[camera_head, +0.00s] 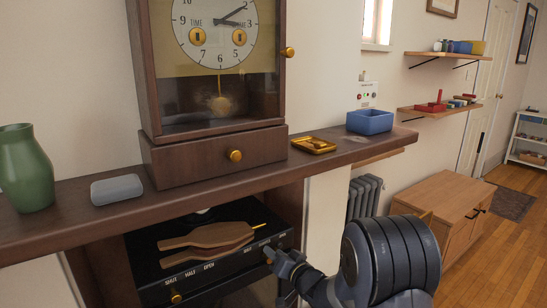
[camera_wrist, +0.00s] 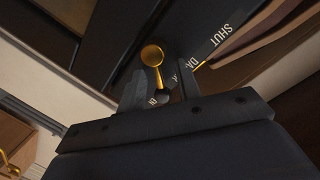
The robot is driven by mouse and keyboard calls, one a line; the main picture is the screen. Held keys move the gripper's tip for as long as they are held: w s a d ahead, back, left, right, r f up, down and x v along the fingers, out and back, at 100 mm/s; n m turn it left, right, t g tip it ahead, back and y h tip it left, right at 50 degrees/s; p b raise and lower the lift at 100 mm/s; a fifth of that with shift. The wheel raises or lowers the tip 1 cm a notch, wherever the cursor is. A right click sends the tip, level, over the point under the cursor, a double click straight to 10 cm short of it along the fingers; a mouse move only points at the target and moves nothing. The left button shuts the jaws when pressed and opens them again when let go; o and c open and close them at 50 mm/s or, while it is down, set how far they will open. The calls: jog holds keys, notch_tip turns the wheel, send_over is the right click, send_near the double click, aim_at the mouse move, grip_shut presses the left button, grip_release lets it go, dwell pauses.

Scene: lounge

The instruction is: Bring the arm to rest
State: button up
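My gripper (camera_head: 279,262) is at the front of the black panel (camera_head: 150,272) below the mantel shelf, at the panel's right end. In the wrist view its two dark fingers (camera_wrist: 160,88) stand apart, with a gap between them. A brass knob on a thin stem (camera_wrist: 152,55) shows in and beyond that gap; I cannot tell whether a finger touches it. The gripper looks open, not closed on the knob. My arm reaches in from the lower right of the head view.
The mantel shelf (camera_head: 75,221) above carries a green vase (camera_head: 25,168), grey box (camera_head: 116,189), clock (camera_head: 212,150), brass tray (camera_head: 314,145) and blue bin (camera_head: 370,121). Brown paddle-shaped pieces (camera_head: 208,236) lie on the panel's top. A wooden cabinet (camera_head: 445,196) stands right; floor beyond is open.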

jog(key=n+b, duration=0.3)
jog(key=shift+s+a+r, duration=0.1)
jog(key=shift+s+a, duration=0.1)
jog(key=shift+a, duration=0.15)
jog(key=shift+r, duration=0.1)
jog(key=shift+d+t+h, duration=0.1)
jog(key=shift+t+h, duration=0.2)
